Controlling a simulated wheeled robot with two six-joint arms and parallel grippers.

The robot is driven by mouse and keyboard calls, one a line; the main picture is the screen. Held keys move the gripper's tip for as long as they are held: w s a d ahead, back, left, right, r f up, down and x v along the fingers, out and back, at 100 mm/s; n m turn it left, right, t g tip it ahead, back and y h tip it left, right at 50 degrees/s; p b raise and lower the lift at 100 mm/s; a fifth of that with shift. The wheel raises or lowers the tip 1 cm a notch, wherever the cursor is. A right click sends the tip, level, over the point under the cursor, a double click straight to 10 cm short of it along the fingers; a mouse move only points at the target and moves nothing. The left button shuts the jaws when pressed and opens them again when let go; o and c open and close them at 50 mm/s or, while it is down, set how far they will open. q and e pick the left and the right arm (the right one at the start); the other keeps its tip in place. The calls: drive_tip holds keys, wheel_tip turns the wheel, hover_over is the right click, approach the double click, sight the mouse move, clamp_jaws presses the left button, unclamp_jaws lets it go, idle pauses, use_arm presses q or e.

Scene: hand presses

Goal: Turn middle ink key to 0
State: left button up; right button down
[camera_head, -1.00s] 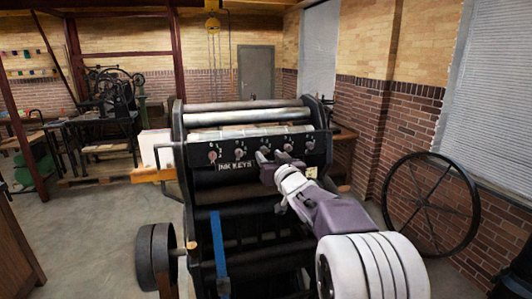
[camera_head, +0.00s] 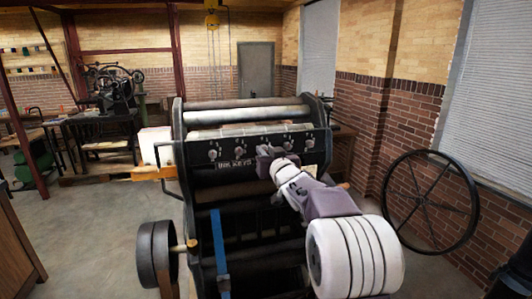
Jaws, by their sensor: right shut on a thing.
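A row of ink keys runs along the black front panel (camera_head: 224,175) of the press, above the "INK KEYS" label (camera_head: 235,164). Two keys show on the left: the outer left key (camera_head: 213,154) and the inner left key (camera_head: 239,152). Two show on the right: the inner right key (camera_head: 288,146) and the outer right key (camera_head: 309,143). My right gripper (camera_head: 264,153) is at the middle of the row, shut on the middle ink key, which it hides. The key's dial marks and pointer cannot be read. My left gripper is not in view.
Rollers (camera_head: 250,116) lie across the press top above the panel. A blue upright bar (camera_head: 219,250) stands at the press front. A large spoked handwheel (camera_head: 432,202) stands at the right by the brick wall. Open floor (camera_head: 92,235) lies to the left.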

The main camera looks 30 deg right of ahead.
drive_tip(key=n+b, duration=0.4)
drive_tip(key=n, duration=0.7)
drive_tip(key=n+b, duration=0.1)
drive_tip(key=n, duration=0.5)
drive_tip(key=shift+n+g+b, duration=0.3)
drive_tip(key=shift+b, duration=0.1)
drive_tip(key=n+b, duration=0.1)
drive_tip(key=n, duration=0.4)
drive_tip(key=shift+n+h, duration=0.4)
drive_tip(key=c, duration=1.2)
unclamp_jaws()
drive_tip(key=shift+c, duration=0.2)
